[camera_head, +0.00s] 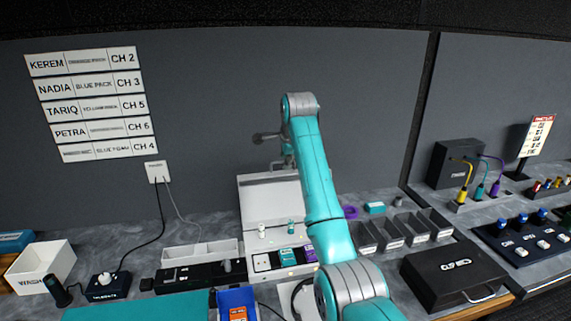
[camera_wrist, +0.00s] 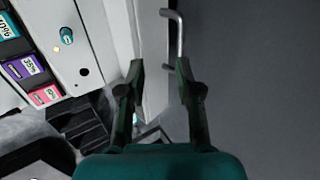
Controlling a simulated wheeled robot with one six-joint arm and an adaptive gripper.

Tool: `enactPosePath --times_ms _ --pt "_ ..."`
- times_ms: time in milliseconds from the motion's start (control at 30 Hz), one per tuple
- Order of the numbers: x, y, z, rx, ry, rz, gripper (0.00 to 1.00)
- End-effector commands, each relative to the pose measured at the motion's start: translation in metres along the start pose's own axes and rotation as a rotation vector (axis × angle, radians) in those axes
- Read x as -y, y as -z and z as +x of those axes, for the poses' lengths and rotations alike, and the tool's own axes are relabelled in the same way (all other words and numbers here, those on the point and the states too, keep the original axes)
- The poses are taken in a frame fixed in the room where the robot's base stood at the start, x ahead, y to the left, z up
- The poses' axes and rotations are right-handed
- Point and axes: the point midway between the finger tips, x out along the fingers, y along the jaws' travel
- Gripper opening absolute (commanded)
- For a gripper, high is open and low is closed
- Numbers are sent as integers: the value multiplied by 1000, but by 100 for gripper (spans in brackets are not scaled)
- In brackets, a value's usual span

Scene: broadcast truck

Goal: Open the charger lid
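The white charger (camera_head: 262,263) stands on the counter in the head view, with several coloured packs in its front. Its lid (camera_head: 270,205) stands raised, leaning back toward the grey wall. In the wrist view the lid (camera_wrist: 153,50) is a pale panel, with a metal bar handle (camera_wrist: 179,42) on its outer side. My gripper (camera_wrist: 160,68) is open, its two fingers apart and nothing gripped between them. The fingertips are near the lid and just below the handle in that picture; I cannot tell whether they touch.
Grey open bins (camera_head: 412,232) and a black case (camera_head: 453,272) lie to the right of the charger. A white tray (camera_head: 200,252) and a white box (camera_head: 42,266) lie to the left. The grey wall (camera_head: 215,120) is close behind the lid.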

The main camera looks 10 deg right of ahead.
Motion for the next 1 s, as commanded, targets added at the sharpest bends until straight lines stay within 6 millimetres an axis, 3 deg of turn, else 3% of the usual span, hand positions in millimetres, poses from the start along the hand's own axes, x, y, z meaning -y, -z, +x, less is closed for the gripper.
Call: enactPosePath --times_ms 200,400,600,867,1000 --pt "1 0 -46 0 5 0 34" --pt "1 0 -74 0 3 0 34" --pt "0 0 -85 0 2 0 34" --pt "0 0 -86 0 2 0 34" --pt "1 5 -86 -3 -4 -24 0"
